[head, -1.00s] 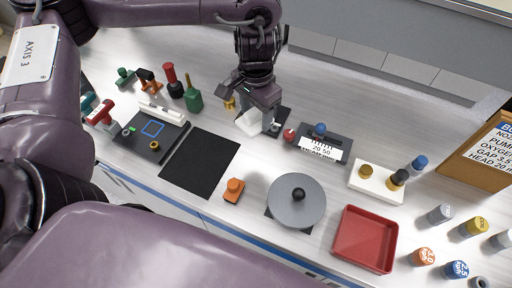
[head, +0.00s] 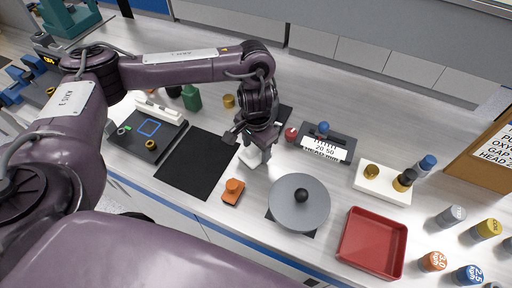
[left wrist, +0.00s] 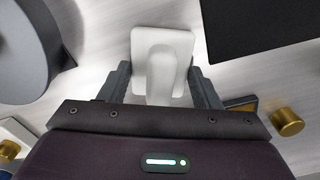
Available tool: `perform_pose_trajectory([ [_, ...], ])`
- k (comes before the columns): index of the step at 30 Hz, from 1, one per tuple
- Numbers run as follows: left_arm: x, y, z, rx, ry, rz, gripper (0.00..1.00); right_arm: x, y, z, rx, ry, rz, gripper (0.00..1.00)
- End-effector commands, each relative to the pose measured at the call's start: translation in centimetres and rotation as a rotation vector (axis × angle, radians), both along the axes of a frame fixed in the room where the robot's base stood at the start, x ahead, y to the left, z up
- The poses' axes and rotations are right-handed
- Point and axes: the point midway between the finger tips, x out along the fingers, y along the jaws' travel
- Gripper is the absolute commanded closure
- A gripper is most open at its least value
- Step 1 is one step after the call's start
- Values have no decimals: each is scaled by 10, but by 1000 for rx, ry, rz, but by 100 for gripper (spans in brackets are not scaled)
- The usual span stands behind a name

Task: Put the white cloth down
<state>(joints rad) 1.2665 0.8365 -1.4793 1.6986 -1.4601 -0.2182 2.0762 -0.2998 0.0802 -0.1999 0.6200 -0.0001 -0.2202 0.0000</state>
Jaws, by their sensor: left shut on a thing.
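The white cloth (head: 251,157) is held in my left gripper (head: 257,150), between the black mat and the round grey disc. In the left wrist view the cloth (left wrist: 161,62) is a pale folded piece between the two dark fingers of my left gripper (left wrist: 163,90), which is shut on it. I cannot tell whether the cloth touches the table. My right gripper is not in view.
The black mat (head: 197,162) lies left of the gripper. An orange knob on a small base (head: 233,190) and the grey disc with a black knob (head: 299,203) are close in front. A red tray (head: 372,243) is at the front right. A red ball (head: 291,133) is right of the gripper.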

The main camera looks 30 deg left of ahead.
Motion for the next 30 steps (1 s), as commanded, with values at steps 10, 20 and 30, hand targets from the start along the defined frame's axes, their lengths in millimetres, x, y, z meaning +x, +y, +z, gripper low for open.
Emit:
perform_pose_trajectory([
  [10,0,0,-2,0,0,-1,39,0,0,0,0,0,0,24],
  [20,0,0,-2,0,0,0,21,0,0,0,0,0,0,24],
  [30,1,0,30,1,-4,-2,21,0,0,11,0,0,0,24],
])
